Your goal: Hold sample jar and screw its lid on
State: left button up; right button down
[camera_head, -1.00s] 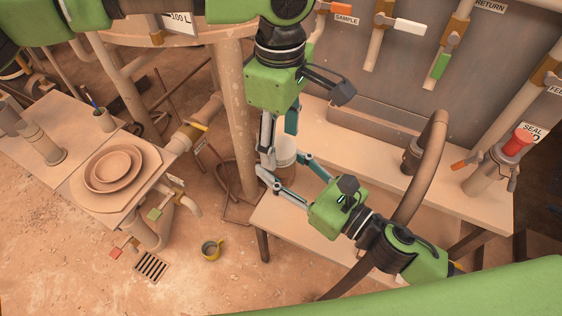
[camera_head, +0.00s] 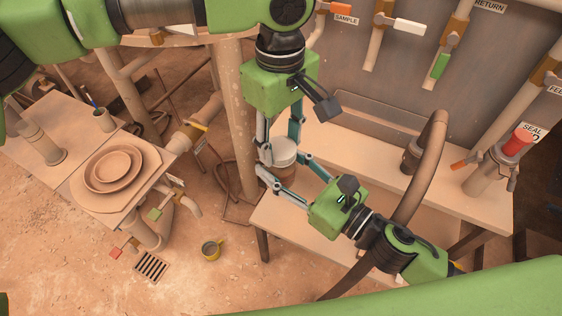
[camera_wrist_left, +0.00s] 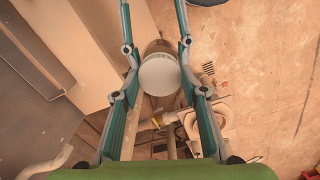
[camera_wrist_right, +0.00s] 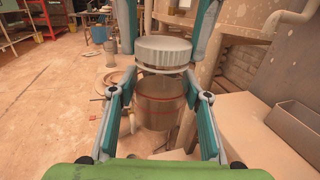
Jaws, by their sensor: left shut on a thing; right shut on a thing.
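The sample jar (camera_wrist_right: 160,108) is a see-through, brownish vessel with reddish bands, standing upright above the floor. Its white ribbed lid (camera_wrist_right: 163,52) is level at the jar's mouth; I cannot tell how far it is threaded. In the head view the lid (camera_head: 284,146) shows between the fingers of my left gripper (camera_head: 280,140), which comes down from above and is shut on it. My right gripper (camera_head: 279,167) reaches in from the lower right and is shut on the jar's body. The left wrist view shows the round lid top (camera_wrist_left: 160,75), hiding much of the jar.
A bench (camera_head: 340,228) lies behind and right of the jar, with a thick curved hose (camera_head: 428,165) near my right arm. A side table (camera_head: 68,188) with stacked bowls (camera_head: 112,168) stands at left.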

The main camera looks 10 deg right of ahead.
pick_arm(q)
jog(key=m, duration=1.3)
jog(key=shift+m, duration=0.4)
jog(key=m, duration=0.5)
jog(key=shift+m, duration=0.3)
jog(key=m, duration=0.5)
jog(key=shift+f+m, duration=0.1)
jog(key=shift+m, duration=0.2)
jog(key=m, duration=0.3)
jog(key=shift+m, duration=0.4)
jog(key=m, duration=0.5)
jog(key=shift+m, duration=0.4)
jog(key=m, duration=0.5)
jog(key=o, duration=1.2)
